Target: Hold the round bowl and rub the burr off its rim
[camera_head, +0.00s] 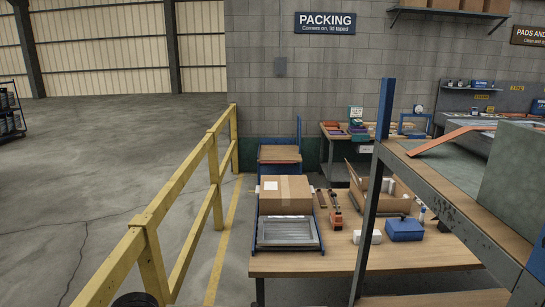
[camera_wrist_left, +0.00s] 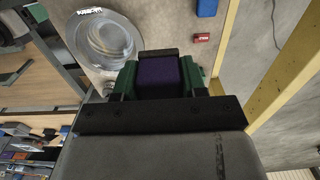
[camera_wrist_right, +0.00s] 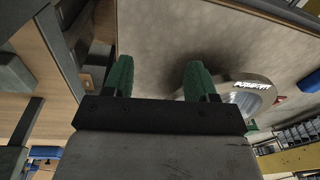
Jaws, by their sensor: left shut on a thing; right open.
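The round bowl (camera_wrist_left: 104,38) shows in the left wrist view, shiny and pale, within a grey round surround with lettering on it. It also shows in the right wrist view (camera_wrist_right: 248,99), partly hidden by my right gripper's finger. My left gripper (camera_wrist_left: 160,66) has green fingers shut on a dark purple block (camera_wrist_left: 158,78), apart from the bowl in the picture. My right gripper (camera_wrist_right: 160,75) is open and empty, with the bowl to the right of its fingers. The burr cannot be made out. Neither gripper nor the bowl shows in the head view.
A small red item (camera_wrist_left: 202,37) and a blue item (camera_wrist_left: 207,8) lie near the bowl on the grey surface. In the head view, a packing table holds a cardboard box (camera_head: 286,194), a grey tray (camera_head: 287,232) and a blue box (camera_head: 404,229). A yellow railing (camera_head: 180,180) stands left.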

